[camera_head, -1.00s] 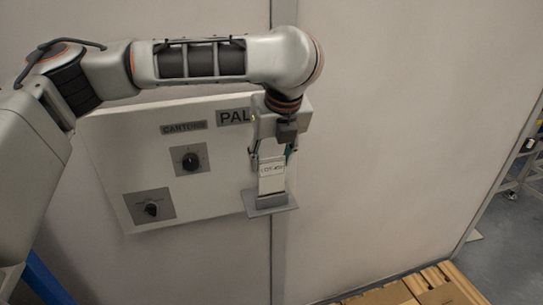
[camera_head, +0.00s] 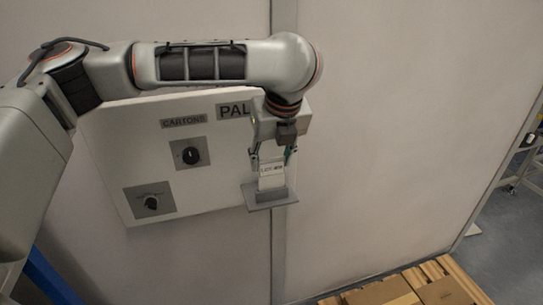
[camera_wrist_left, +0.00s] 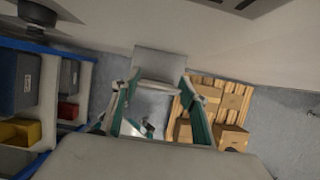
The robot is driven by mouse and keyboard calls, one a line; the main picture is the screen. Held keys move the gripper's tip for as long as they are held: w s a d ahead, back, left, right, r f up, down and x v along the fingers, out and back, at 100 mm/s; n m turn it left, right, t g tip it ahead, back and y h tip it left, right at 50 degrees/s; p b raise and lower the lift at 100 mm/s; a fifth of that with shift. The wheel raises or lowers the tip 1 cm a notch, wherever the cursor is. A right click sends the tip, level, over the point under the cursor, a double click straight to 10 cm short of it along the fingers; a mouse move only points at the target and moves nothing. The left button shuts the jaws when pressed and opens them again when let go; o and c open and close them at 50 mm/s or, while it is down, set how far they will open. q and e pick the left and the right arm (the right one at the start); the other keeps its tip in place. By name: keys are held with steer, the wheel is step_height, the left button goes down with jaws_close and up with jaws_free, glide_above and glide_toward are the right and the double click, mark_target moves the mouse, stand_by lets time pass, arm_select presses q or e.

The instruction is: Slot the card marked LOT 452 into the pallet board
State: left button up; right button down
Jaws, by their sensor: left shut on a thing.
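My left gripper (camera_head: 270,158) points down at the right end of the board, shut on a white card (camera_head: 271,181) whose printed label reads LOT with a blurred number. The card is upright. Its lower edge meets the grey holder (camera_head: 272,202) on the pallet board (camera_head: 100,130) and is hidden behind the holder's front; I cannot tell how deep it sits. In the left wrist view, the teal fingers (camera_wrist_left: 158,112) straddle the card's pale upper edge (camera_wrist_left: 157,87), with the grey holder (camera_wrist_left: 160,62) beyond. My right gripper is not in view.
The board carries a CARTONS label (camera_head: 184,123), a partly covered PAL label (camera_head: 234,110) and two black knobs. Cartons on a wooden pallet (camera_head: 452,270) stand on the floor below. Blue-framed shelving with bins (camera_wrist_left: 22,80) shows in the wrist view.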

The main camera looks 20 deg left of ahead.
arm_select(q)
steer(key=shift+f, duration=0.8)
stand_by(0.4)
steer(key=o, duration=0.9)
